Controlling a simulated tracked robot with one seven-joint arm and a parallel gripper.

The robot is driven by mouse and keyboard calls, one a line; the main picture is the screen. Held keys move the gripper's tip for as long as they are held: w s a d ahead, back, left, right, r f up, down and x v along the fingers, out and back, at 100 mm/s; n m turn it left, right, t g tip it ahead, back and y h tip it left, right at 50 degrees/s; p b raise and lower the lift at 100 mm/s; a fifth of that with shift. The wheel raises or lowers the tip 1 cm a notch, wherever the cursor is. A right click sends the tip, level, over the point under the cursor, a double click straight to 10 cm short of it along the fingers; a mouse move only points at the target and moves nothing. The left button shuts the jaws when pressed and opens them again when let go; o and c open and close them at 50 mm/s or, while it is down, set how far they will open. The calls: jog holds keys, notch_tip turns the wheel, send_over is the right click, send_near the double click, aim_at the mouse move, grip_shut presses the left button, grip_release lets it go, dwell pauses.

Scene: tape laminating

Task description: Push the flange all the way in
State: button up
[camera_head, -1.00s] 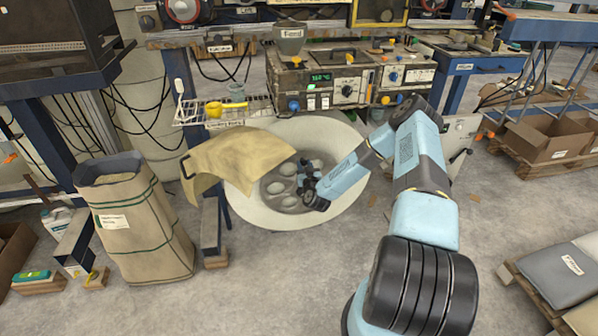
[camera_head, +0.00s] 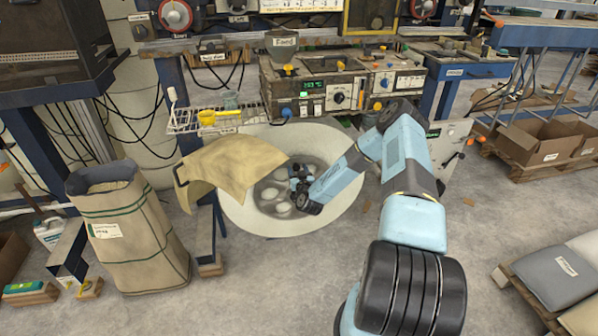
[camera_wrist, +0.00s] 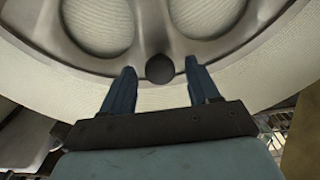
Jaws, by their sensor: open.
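The flange (camera_head: 268,208) appears as a grey metal hub with several oval openings, in the middle of a large cream disc (camera_head: 330,208) in the head view. My gripper (camera_head: 298,176) is over the right part of this hub, and the arm covers part of it. In the wrist view the flange (camera_wrist: 152,40) fills the top, with cream surface showing through its openings. My gripper (camera_wrist: 160,82) is open there, its two blue fingers apart. A dark round knob (camera_wrist: 160,69) shows between the fingertips. I cannot tell whether the fingers touch the flange.
A tan sheet (camera_head: 235,165) overlaps the disc's left side. A wire rack (camera_head: 185,122) stands behind it, and a control box (camera_head: 315,92) with dials is above. A paper sack (camera_head: 135,225) stands at left. Open floor lies in front.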

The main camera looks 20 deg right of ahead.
jog(key=s+a, duration=0.1)
jog(key=s, duration=1.2)
jog(key=shift+s, duration=0.35)
jog(key=shift+a, duration=0.1)
jog(key=w+a+r+n+g+y, duration=0.1)
jog(key=w+r+n+g+y, duration=0.15)
jog(key=r, duration=0.45)
jog(key=w+a+r+n+g+y, duration=0.1)
jog(key=w+r+n+g+y, duration=0.15)
jog(key=r, duration=0.55)
jog(key=s+r+g+h, duration=0.1)
jog(key=s+r, duration=0.2)
jog(key=r, duration=0.6)
jog(key=s+r+g+h, duration=0.2)
jog(key=s+r, duration=0.1)
jog(key=r, duration=0.6)
jog(key=s+a+r+m+g+h, duration=0.1)
jog(key=s+a+r+m+g, duration=0.1)
jog(key=s+r, duration=1.3)
jog(key=s+r+m+g, duration=0.1)
jog(key=s+r, duration=0.1)
jog(key=s, duration=0.9)
jog(key=s+a+r+m+g, duration=0.1)
jog(key=s+r, duration=0.1)
jog(key=s, duration=0.9)
jog(key=shift+a+r+y, duration=0.15)
jog(key=shift+a+y, duration=0.05)
jog(key=shift+y, duration=0.1)
